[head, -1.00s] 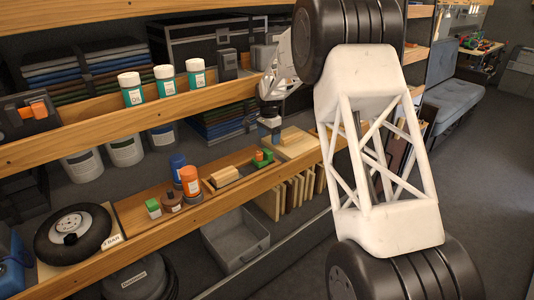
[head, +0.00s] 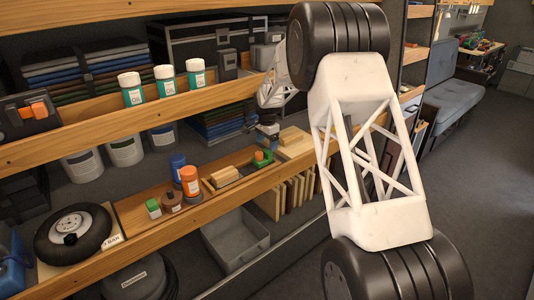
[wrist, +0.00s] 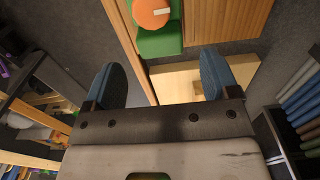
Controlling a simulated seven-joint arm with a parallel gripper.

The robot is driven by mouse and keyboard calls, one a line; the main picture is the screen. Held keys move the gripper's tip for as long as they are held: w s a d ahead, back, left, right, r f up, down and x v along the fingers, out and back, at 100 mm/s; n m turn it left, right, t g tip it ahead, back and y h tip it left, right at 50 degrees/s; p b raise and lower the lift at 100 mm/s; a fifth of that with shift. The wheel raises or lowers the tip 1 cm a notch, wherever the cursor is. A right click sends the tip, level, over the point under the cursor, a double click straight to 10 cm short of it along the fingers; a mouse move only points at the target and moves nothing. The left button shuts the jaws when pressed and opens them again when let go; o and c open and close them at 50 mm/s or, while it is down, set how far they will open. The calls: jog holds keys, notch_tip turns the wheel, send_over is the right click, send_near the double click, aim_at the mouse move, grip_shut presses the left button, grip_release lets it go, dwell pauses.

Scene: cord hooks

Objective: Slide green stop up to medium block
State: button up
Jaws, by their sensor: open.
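The green stop (head: 264,163) with an orange knob (head: 259,156) on top sits at the right end of a dark tray on the middle wooden shelf. In the wrist view the green stop (wrist: 160,43) and its orange knob (wrist: 150,14) show at the top, just beyond the fingertips. Pale wooden blocks (head: 224,176) lie in the tray left of the stop, with a gap between; I cannot tell which is the medium block. My gripper (wrist: 160,75) is open and empty, its blue fingers spread. In the head view it (head: 268,138) is small, just behind the stop.
A pale wooden board with a small block (head: 292,143) lies right of the stop. White-capped jars (head: 165,80) stand on the shelf above. A grey bin (head: 236,240) is below.

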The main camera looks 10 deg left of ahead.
aim_at(267, 151)
jog(key=shift+f, duration=2.7)
jog(key=c, duration=1.2)
jog(key=s+a, duration=0.8)
jog(key=shift+s+a, duration=0.25)
jog(key=shift+a, duration=0.05)
jog(key=o, duration=1.2)
jog(key=shift+r, duration=0.1)
notch_tip(267, 151, up, 8)
